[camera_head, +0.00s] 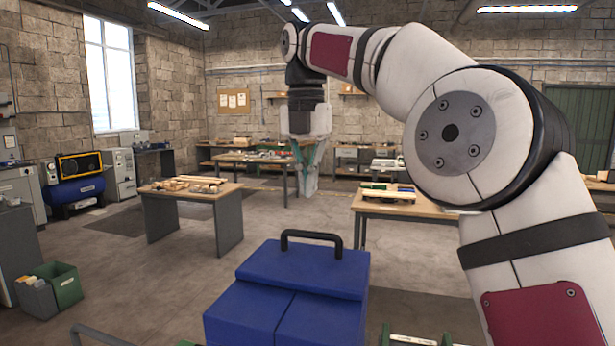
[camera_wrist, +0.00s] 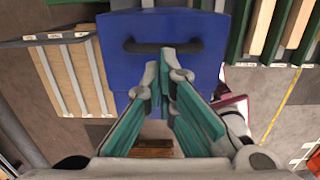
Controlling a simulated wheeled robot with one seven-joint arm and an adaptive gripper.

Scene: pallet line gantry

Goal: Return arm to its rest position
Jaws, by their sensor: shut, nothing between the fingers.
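My arm is white with dark red panels and arches across the right of the head view. My gripper (camera_head: 308,190) hangs down at its end, in front of the background benches, with its fingers brought together at the tips. In the wrist view my gripper (camera_wrist: 175,60) shows teal finger pads meeting at the tips, with nothing held between them. Beyond the fingertips the wrist view shows a blue box (camera_wrist: 205,30) with a dark handle. In the head view the blue box (camera_head: 300,270) with a black handle stands at the bottom centre, below and nearer than the gripper.
A wooden-topped workbench (camera_head: 190,190) stands at left, another bench (camera_head: 385,208) at centre right. A blue compressor (camera_head: 75,190) and a green bin (camera_head: 62,285) are at far left. Open floor (camera_head: 150,270) lies left of the blue box. Green and wooden slats (camera_wrist: 265,30) show in the wrist view.

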